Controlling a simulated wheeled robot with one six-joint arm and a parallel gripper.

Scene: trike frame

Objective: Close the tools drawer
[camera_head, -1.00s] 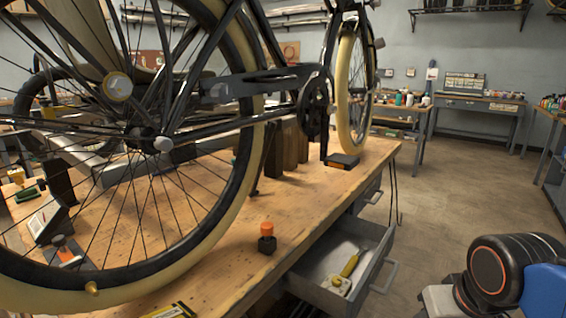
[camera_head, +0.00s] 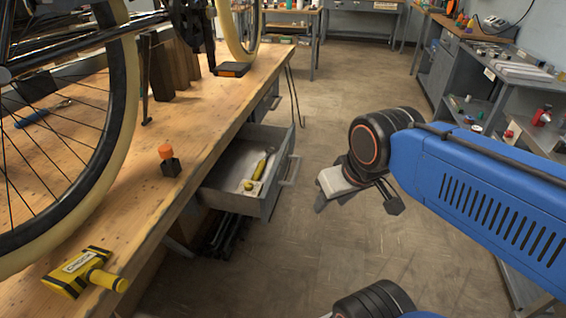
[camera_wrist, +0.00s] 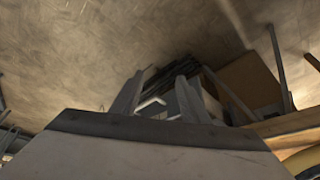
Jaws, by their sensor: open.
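The tools drawer (camera_head: 272,196) is a grey metal drawer under the wooden workbench, pulled well out toward the right. Its bar handle (camera_head: 292,170) is on the front face. A yellow-handled tool (camera_head: 259,168) lies inside. My gripper (camera_head: 352,202) is in the air to the right of the drawer front, apart from it, and points downward. In the wrist view my gripper's two fingers (camera_wrist: 158,100) stand apart with nothing clearly held between them. The dim shapes around the fingers there are hard to make out.
Clear floor (camera_head: 330,100) lies right of the drawer. Grey shelving (camera_head: 470,85) stands at the far right.

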